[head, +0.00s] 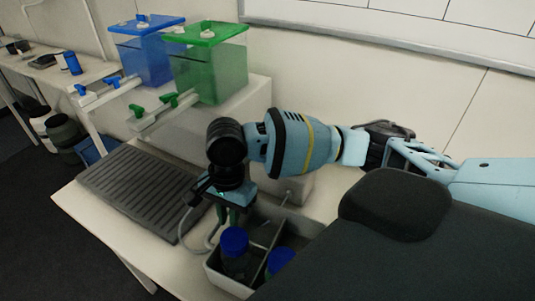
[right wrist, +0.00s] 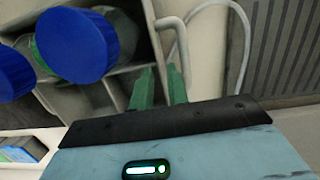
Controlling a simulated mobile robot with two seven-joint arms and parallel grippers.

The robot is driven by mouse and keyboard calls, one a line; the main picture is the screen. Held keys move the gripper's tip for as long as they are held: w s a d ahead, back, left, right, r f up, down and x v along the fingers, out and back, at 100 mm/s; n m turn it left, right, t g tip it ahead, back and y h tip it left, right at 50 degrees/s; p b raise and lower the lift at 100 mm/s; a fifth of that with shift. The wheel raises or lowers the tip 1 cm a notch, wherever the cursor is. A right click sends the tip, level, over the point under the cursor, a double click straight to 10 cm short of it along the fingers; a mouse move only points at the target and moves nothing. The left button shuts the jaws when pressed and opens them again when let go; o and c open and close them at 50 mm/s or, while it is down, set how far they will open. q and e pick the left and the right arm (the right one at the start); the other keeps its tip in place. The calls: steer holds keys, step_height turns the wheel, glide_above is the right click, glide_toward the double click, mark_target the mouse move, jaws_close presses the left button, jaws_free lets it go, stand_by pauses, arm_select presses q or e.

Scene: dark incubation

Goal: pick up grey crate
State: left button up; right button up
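The grey crate (head: 214,270) stands on the white table at the bottom middle of the head view. Blue-capped bottles (head: 234,243) stand in its compartments. My right gripper (head: 229,214) points down at the crate's far left edge. In the right wrist view the crate (right wrist: 124,81) is at upper left, with two big blue caps (right wrist: 85,45). The green fingertips (right wrist: 162,84) stand close together, one on each side of the crate's wall, and look shut on it. The contact itself is partly hidden. My left gripper is not in view.
A green tank (head: 210,70) and a blue tank (head: 146,52) stand on the raised bench behind. The table's front left strip is clear.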

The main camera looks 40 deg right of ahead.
step_height(320, 180, down, 3)
steer(key=shift+a+r, duration=0.1)
steer(key=shift+c, duration=0.3)
jaws_close()
steer(key=shift+r, duration=0.15)
